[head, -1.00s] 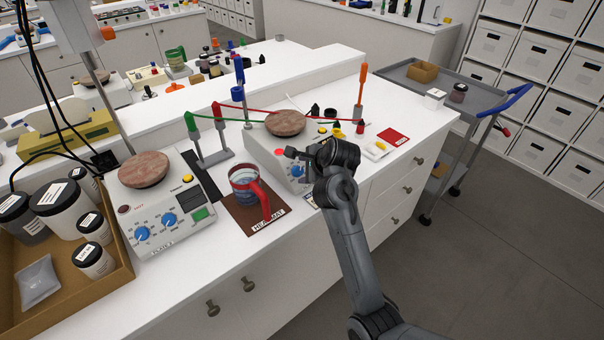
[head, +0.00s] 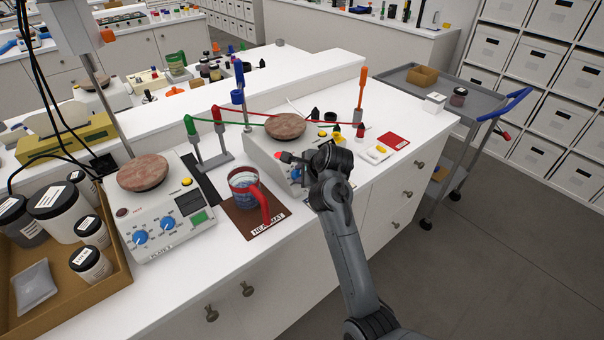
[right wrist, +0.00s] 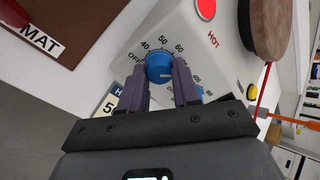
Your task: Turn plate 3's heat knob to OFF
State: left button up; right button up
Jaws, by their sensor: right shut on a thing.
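The right-hand hot plate (head: 262,150) is a white box with a round reddish-brown top (head: 285,126); its number is not readable. Its blue heat knob (right wrist: 159,67) shows in the right wrist view, with OFF, 40, 50 and 60 printed around it. The white mark on the knob is small, and I cannot tell its exact setting. My right gripper (right wrist: 160,76) is shut on this knob, one finger on each side. In the head view, my right gripper (head: 299,161) partly hides the knob. A red HOT lamp (right wrist: 206,9) is lit. My left gripper is out of view.
A similar plate (head: 160,212) with two blue knobs stands at left, beside a box of jars (head: 115,299). A red-handled mug (head: 243,185) stands on the brown heat mat (head: 268,231), close to the gripped plate. Red and green cables cross behind.

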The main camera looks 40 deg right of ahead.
jog(key=shift+r+n+p, duration=0.2)
jog(key=shift+n+p, duration=0.6)
jog(key=shift+p, duration=0.35)
jog(key=shift+n+p, duration=1.2)
jog(key=shift+p, duration=0.05)
jog(key=n+p, duration=0.4)
jog(key=n, duration=0.1)
jog(key=shift+t, duration=0.4)
jog(key=shift+n+p, duration=0.85)
jog(key=shift+n, duration=0.25)
jog(key=n+p, duration=0.6)
jog(key=shift+d+r+n+t, duration=0.1)
jog(key=shift+n+t, duration=0.2)
jog(key=shift+n+p, duration=0.8)
jog(key=shift+n, duration=0.1)
jog(key=n+p, duration=0.2)
jog(key=shift+n+y, duration=0.3)
jog(key=shift+n, duration=0.1)
jog(key=n+p, duration=0.2)
jog(key=n, duration=0.1)
jog(key=shift+n, duration=0.4)
jog(key=n, duration=0.3)
jog(key=shift+f+n+y+p, duration=0.2)
jog(key=shift+n+y+p, duration=0.1)
jog(key=shift+n+y, duration=0.1)
jog(key=n, duration=0.2)
jog(key=shift+n, duration=0.9)
